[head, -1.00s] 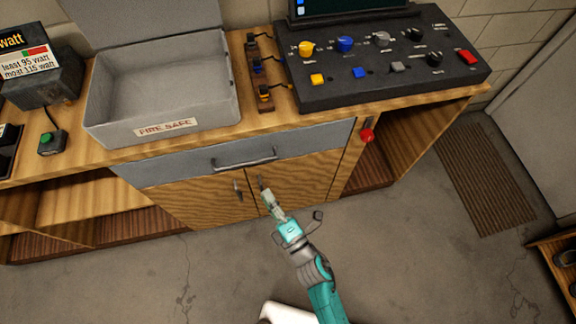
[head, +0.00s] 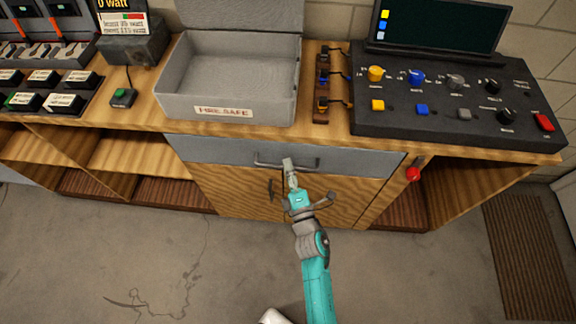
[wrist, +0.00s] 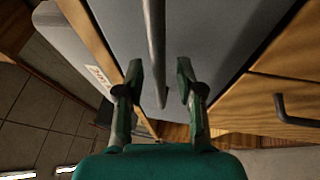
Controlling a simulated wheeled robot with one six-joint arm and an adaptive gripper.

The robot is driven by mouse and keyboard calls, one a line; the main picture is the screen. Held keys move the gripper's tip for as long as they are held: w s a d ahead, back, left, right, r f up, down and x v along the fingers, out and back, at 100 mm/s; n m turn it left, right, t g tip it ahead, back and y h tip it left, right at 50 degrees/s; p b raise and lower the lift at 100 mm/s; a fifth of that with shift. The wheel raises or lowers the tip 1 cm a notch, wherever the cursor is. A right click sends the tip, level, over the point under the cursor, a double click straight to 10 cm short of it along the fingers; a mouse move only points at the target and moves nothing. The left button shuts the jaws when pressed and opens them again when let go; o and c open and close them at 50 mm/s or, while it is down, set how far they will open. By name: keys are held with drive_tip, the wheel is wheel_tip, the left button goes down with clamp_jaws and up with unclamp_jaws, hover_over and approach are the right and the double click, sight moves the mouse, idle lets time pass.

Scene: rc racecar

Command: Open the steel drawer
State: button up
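The steel drawer (head: 352,158) is a grey front under the wooden countertop, and it looks shut. Its bar handle (head: 270,162) runs across its middle. My gripper (head: 288,163) is in front of the handle in the head view and hides part of it. In the wrist view the grey drawer front (wrist: 215,40) fills the upper middle, and the handle bar (wrist: 157,50) runs down between the two fingers. My gripper (wrist: 158,82) is open there, with a finger on each side of the bar and a gap to both.
Wooden cupboard doors with dark handles (head: 271,190) are below the drawer. A red knob (head: 413,174) sticks out to the right. The fire safe box (head: 230,95) and a control panel (head: 450,105) stand on the countertop. The concrete floor (head: 420,275) in front is clear.

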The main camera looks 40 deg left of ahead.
drive_tip(key=shift+w+a+r, duration=0.1)
drive_tip(key=shift+w+a, duration=0.1)
drive_tip(key=shift+a, duration=0.15)
clamp_jaws()
drive_tip(key=shift+s, duration=0.1)
